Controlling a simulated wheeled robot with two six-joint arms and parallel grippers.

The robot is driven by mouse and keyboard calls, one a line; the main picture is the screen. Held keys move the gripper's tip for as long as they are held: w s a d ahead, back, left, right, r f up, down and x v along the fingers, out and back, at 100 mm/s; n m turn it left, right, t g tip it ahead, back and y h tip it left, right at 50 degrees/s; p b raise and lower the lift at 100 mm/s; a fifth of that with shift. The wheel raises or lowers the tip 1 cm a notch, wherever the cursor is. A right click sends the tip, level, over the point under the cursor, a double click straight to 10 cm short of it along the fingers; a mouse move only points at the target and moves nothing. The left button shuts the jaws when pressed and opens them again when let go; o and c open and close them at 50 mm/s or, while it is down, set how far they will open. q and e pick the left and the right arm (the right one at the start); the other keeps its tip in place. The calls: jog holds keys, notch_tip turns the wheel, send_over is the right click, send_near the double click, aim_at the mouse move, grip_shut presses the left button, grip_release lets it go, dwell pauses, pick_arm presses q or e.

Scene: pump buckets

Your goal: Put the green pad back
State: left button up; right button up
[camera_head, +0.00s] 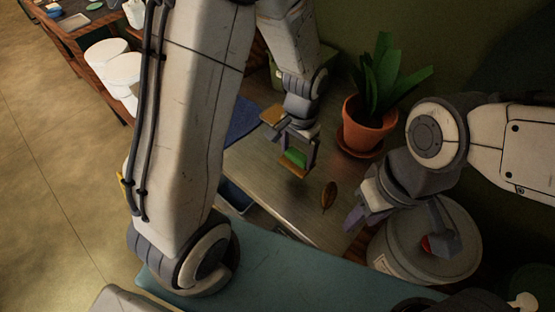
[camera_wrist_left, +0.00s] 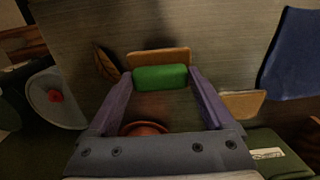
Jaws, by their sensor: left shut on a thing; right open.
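My left gripper (camera_head: 298,151) is shut on the green pad (camera_head: 294,157), over the grey-brown tabletop (camera_head: 262,160). In the left wrist view the green pad (camera_wrist_left: 160,77) lies crosswise between the two purple fingertips. A tan flat piece (camera_wrist_left: 158,57) shows just beyond the pad; I cannot tell whether it touches the pad or lies below it. A second tan piece (camera_wrist_left: 243,103) shows beside the right finger, and also in the head view (camera_head: 272,115). My right gripper (camera_head: 368,208) is open and empty near the table's right edge.
A potted plant (camera_head: 367,132) stands right of my left gripper. A brown leaf (camera_head: 328,196) lies on the table. A blue cloth (camera_head: 241,120) lies to the left, partly hidden by my arm. A lidded bucket (camera_head: 393,258) stands below my right gripper. White buckets (camera_head: 108,62) stand at upper left.

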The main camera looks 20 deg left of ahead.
pick_arm(q)
jog(key=a+f, duration=0.2)
jog(key=a, duration=0.1)
jog(key=a+f, duration=0.1)
jog(key=a, duration=0.1)
jog(key=shift+w+a+p, duration=0.15)
jog(key=shift+a+p, duration=0.05)
jog(key=shift+p, duration=0.2)
notch_tip(320, 180, down, 4)
jog(key=shift+r+p, duration=0.15)
jog(key=shift+p, duration=0.3)
jog(key=shift+f, duration=0.25)
jog(key=shift+f, duration=0.15)
jog(key=o, duration=1.2)
